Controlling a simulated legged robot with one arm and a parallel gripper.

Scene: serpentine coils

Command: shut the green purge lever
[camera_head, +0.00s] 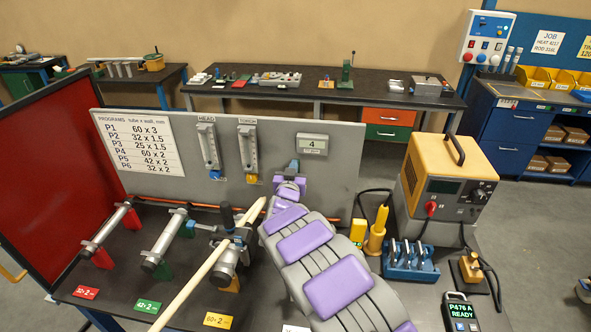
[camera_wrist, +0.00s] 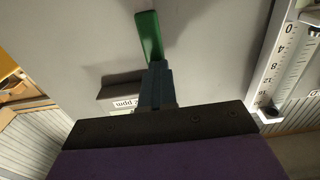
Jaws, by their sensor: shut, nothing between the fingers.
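The green purge lever (camera_wrist: 150,36) shows in the wrist view against the grey panel, standing nearly straight up and down in that picture. My gripper (camera_wrist: 157,66) is shut and empty, its fingertips at the near end of the lever. I cannot tell whether they touch it. In the head view my gripper (camera_head: 293,164) is in front of the grey panel (camera_head: 340,175), just below the small display reading 4 (camera_head: 313,144). I cannot make out the lever in the head view; my arm and gripper are in that area.
The HEAD (camera_head: 208,148) and TORCH (camera_head: 248,150) flowmeters are left of my gripper; one scale (camera_wrist: 285,65) shows at right in the wrist view. A yellow power unit (camera_head: 445,185) stands right. Tubes in clamps and a pale rod (camera_head: 190,285) lie on the bench left of my arm.

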